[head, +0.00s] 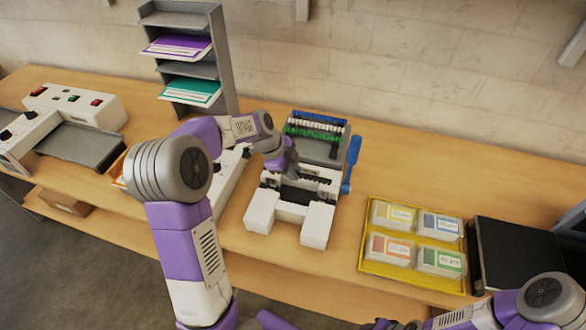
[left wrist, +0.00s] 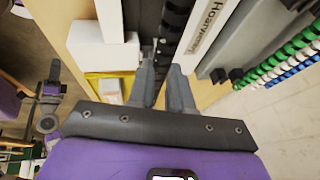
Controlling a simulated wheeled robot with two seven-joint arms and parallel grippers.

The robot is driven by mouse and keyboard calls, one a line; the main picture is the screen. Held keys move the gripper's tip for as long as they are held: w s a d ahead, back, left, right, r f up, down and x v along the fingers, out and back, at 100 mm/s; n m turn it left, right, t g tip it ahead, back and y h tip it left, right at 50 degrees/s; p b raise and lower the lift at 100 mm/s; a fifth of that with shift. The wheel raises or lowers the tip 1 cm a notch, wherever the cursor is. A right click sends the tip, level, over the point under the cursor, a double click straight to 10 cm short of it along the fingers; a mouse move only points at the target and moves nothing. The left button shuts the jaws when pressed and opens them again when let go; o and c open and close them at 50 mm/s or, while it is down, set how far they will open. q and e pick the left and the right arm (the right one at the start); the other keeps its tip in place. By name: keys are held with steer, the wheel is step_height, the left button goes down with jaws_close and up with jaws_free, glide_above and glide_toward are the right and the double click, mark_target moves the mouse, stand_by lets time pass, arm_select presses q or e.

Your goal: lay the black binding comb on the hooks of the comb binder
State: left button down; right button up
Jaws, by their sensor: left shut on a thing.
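The comb binder (head: 289,211) is a white and grey machine with a blue lever, standing on the wooden bench in the middle of the head view. My left gripper (head: 287,168) is over its upper part. In the left wrist view the fingers (left wrist: 163,84) are shut on the black binding comb (left wrist: 174,28), which runs away from them along the white labelled bar of the binder (left wrist: 211,35). My right gripper is out of view.
A rack of green, blue, white and dark combs (head: 318,128) stands behind the binder. A yellow tray with several small boxes (head: 366,262) and a black device (head: 505,255) are to its right. A paper shelf (head: 229,62) and a laminator (head: 80,105) are left.

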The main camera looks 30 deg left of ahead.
arm_select(q)
steer(key=shift+f+b, duration=2.05)
steer(key=shift+f, duration=2.05)
steer(key=shift+f+b, duration=0.2)
steer(key=shift+b, duration=0.1)
steer(key=c, duration=1)
jaws_free()
steer(key=shift+o, duration=0.2)
steer(key=shift+r, duration=0.1)
